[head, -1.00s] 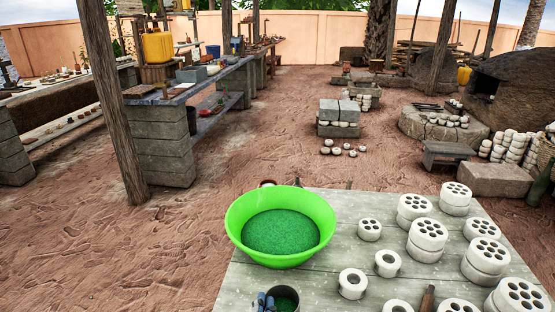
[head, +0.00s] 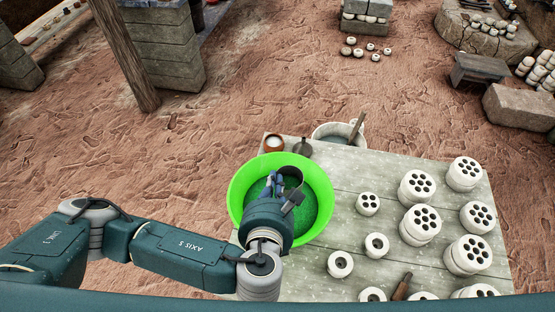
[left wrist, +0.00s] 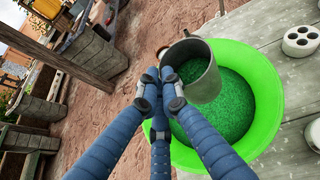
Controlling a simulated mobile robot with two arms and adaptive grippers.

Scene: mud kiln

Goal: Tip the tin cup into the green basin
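The green basin (head: 318,222) stands on the left part of the plank table, with green granular stuff in its bottom. It also shows in the left wrist view (left wrist: 268,95). My left gripper (head: 277,182) is over the basin. In the left wrist view its blue fingers (left wrist: 162,76) are drawn together at the near side of the grey tin cup (left wrist: 203,84) and appear closed on it. The cup is held above the basin; in the head view the cup (head: 295,190) is partly hidden by the gripper. My right gripper is out of view.
Behind the basin are a small brown pot (head: 274,143), a dark small vessel (head: 303,149) and a white tub (head: 325,131) with a stick. Several white perforated blocks (head: 417,187) and a brown bottle (head: 402,286) occupy the right of the table (head: 340,195).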

